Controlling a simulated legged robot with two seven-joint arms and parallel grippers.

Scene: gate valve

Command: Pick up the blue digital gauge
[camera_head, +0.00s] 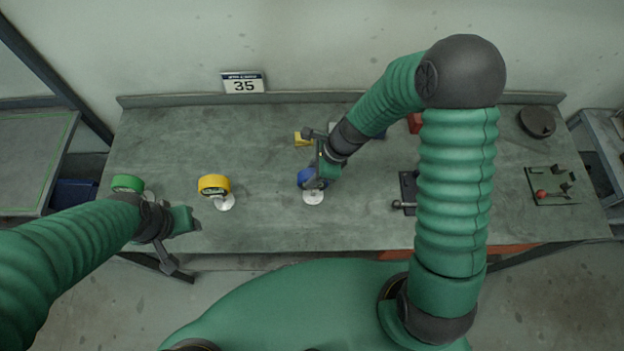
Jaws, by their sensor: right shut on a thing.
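The blue digital gauge (306,178) is a round blue body at the middle of the workbench, above a white round base (313,197). My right gripper (318,174) reaches down to it from the upper right and is shut on it. The gripper hides part of the gauge, and I cannot tell whether the gauge is clear of the bench. My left gripper (178,240) is over the front left edge of the bench, apart from the gauges. Its fingers do not show clearly enough to tell their opening.
A yellow gauge (214,185) and a green gauge (128,184) stand to the left on the workbench (260,225). A yellow block (303,139) lies behind the blue gauge. A dark lever fixture (407,193), a green plate with a red knob (552,187) and a dark disc (537,122) are at right.

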